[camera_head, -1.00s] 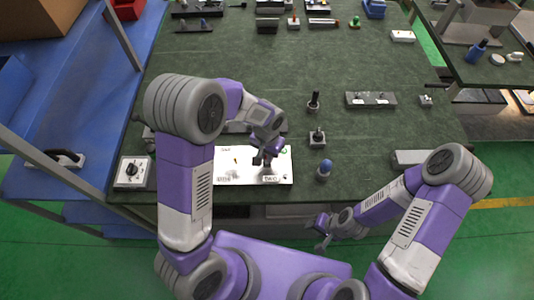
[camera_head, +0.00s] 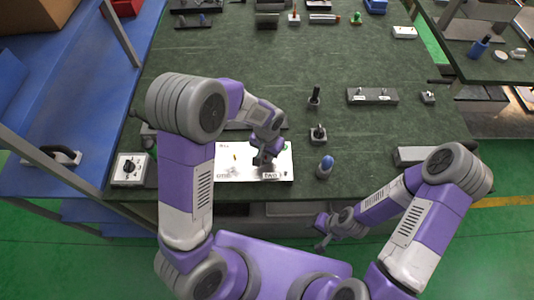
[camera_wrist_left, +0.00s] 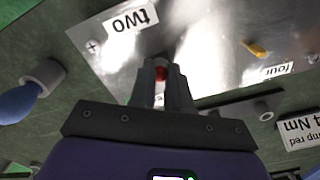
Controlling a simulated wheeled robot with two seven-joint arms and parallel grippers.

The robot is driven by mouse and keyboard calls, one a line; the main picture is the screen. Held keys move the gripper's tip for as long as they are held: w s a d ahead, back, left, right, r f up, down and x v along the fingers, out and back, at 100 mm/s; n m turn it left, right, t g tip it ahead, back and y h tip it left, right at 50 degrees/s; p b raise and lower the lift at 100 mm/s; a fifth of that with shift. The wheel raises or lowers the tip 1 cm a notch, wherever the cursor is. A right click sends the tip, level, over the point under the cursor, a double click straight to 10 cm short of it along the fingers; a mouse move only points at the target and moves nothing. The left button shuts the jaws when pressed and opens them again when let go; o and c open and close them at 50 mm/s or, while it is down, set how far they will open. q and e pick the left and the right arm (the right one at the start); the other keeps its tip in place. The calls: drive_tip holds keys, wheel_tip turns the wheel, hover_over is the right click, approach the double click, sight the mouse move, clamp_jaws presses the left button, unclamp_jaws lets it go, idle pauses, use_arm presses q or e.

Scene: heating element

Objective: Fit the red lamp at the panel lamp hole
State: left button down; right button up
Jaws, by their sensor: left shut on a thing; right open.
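The white panel (camera_head: 222,160) lies on the near part of the green table, with printed labels beside its positions. In the left wrist view its bare metal-like face (camera_wrist_left: 205,40) shows labels reading "two" and "four". My left gripper (camera_head: 263,160) is over the panel's right part, near the "two" label, pointing down. It is shut on the red lamp (camera_wrist_left: 160,73), of which only a small red part shows between the fingers. The hole under the lamp is hidden, and I cannot tell whether the lamp touches the panel. My right gripper (camera_head: 321,232) is open and empty, off the table's near edge.
A yellow piece (camera_wrist_left: 256,50) is on the panel. A blue-topped part (camera_head: 325,164) stands right of the panel, and a dial box (camera_head: 130,170) stands left. Black-handled pieces (camera_head: 318,134) stand behind. The table's middle is mostly clear.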

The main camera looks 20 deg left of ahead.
use_arm(q)
drive_tip(key=shift+f, duration=0.3)
drive_tip(key=c, duration=1)
unclamp_jaws()
wheel_tip(320, 180, up, 8)
drive_tip(key=shift+f+p, duration=0.2)
drive_tip(key=shift+p, duration=0.15)
